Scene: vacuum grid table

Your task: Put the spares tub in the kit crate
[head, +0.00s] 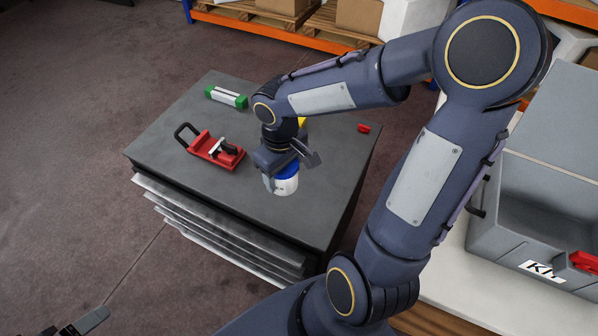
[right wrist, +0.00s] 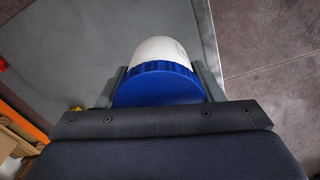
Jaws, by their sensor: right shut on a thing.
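The spares tub (head: 286,184) is a white tub with a blue lid, upright at the front right part of the dark grey cabinet top. My right gripper (head: 283,178) is shut on it from above. In the right wrist view the tub's blue lid (right wrist: 158,84) sits between the two fingers of the right gripper (right wrist: 158,88). I cannot tell whether the tub touches the cabinet top. The kit crate (head: 508,240) is a grey open box with a "KI" label, at the right on a pale table. My left gripper (head: 85,322) shows only partly at the bottom left edge; its jaws are unclear.
On the cabinet top (head: 240,200) lie a red clamp-like tool (head: 215,150), a green and white block (head: 226,97) and a small red piece (head: 364,128). A yellow thing is partly hidden behind my wrist. A red part (head: 585,261) is at the crate's front wall. Shelves with boxes stand behind.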

